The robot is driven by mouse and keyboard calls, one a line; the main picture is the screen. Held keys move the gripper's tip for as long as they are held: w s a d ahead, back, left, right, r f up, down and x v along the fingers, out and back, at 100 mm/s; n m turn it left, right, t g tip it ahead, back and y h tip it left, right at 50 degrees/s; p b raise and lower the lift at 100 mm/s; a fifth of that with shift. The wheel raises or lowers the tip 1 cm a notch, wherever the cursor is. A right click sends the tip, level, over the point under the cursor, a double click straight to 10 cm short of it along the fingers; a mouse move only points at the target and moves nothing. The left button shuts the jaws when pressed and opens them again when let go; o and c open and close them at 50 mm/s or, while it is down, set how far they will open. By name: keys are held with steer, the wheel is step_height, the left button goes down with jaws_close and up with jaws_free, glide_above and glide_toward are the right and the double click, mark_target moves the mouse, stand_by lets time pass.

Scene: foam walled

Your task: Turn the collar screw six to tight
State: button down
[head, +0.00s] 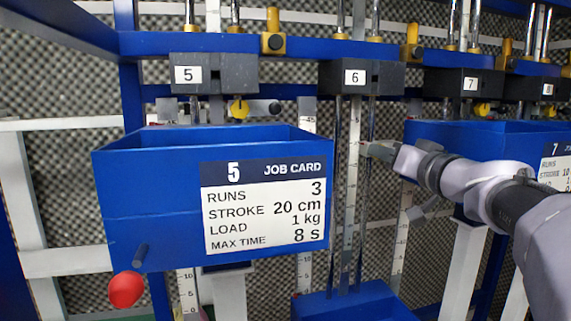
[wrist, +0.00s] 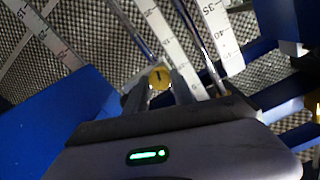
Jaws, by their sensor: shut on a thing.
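The black collar block labelled 6 (head: 361,77) sits on upright steel rods at the top centre of the head view. My gripper (head: 380,150) is below it, beside the rods and the scale strip. In the wrist view a round yellow screw head (wrist: 160,77) with a dark mark lies between the fingertips of my gripper (wrist: 160,88). The fingers are shut on it, one on each side. The screw does not show in the head view, where my gripper covers that spot. I cannot tell how tight it is.
The blue box with job card 5 (head: 140,170) juts out at left, with a red knob (head: 126,289) below it. Another blue box, 7 (head: 425,131), stands behind my arm at right. Block 5 (head: 215,75) and its yellow screw (head: 238,108) are at upper left.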

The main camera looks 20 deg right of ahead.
steer(key=shift+r+m+p, duration=0.1)
steer(key=shift+m+p, duration=1.6)
steer(key=shift+m, duration=14.2)
steer(key=c, duration=1.1)
jaws_free()
steer(key=shift+w, duration=0.1)
steer(key=shift+o, duration=0.2)
